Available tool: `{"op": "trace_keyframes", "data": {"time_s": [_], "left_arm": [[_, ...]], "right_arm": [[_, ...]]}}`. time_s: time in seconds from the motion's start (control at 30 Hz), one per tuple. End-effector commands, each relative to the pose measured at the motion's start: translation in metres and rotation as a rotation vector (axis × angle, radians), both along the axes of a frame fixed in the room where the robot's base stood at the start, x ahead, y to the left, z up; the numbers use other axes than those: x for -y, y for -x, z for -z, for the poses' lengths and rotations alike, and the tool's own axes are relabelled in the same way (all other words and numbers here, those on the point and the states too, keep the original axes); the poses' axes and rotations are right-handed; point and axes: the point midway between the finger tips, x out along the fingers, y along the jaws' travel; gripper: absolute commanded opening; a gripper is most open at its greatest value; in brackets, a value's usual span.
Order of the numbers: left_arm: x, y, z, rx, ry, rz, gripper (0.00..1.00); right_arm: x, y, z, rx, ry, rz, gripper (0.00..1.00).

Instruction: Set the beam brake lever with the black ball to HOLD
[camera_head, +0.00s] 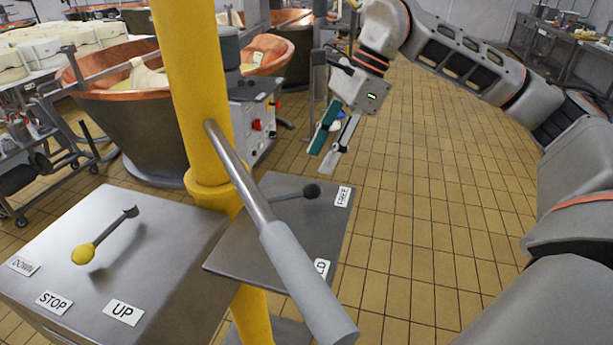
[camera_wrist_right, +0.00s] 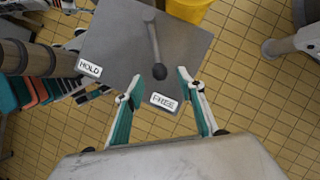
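The brake lever's black ball (camera_head: 312,190) is at the end of a grey arm on a dark grey plate (camera_head: 280,245). The ball points toward the FREE label (camera_head: 343,196). The HOLD label (camera_head: 322,269) is partly covered by a thick grey bar in the head view; it reads fully in the right wrist view (camera_wrist_right: 89,68). My left gripper is not in view.
A yellow post (camera_head: 195,90) carries the grey bar (camera_head: 300,270) slanting across the plate. A box (camera_head: 150,260) with a yellow-ball lever (camera_head: 83,254) and DOWN, STOP, UP labels stands left. Copper vats (camera_head: 125,110) are behind. Tiled floor at right is clear.

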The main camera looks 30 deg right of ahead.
Motion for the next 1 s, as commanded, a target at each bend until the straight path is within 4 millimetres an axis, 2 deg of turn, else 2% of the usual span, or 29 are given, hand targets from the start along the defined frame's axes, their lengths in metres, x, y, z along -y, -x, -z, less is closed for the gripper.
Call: {"op": "trace_keyframes", "data": {"time_s": [0.07, 0.17, 0.6, 0.77, 1.0], "left_arm": [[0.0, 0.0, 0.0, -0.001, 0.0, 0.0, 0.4], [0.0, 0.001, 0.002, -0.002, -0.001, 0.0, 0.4], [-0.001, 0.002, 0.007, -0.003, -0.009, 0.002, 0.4], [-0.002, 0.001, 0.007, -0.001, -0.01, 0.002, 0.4], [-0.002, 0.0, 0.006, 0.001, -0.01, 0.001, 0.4]], "right_arm": [[0.008, 0.006, 0.004, -0.01, 0.033, -0.002, 0.38], [0.008, 0.007, 0.012, -0.015, 0.046, -0.004, 0.38], [-0.015, 0.0, 0.068, -0.016, 0.041, -0.004, 0.38], [-0.019, -0.002, 0.076, -0.014, 0.041, -0.002, 0.38], [-0.019, -0.002, 0.077, -0.013, 0.04, -0.001, 0.38]]}}
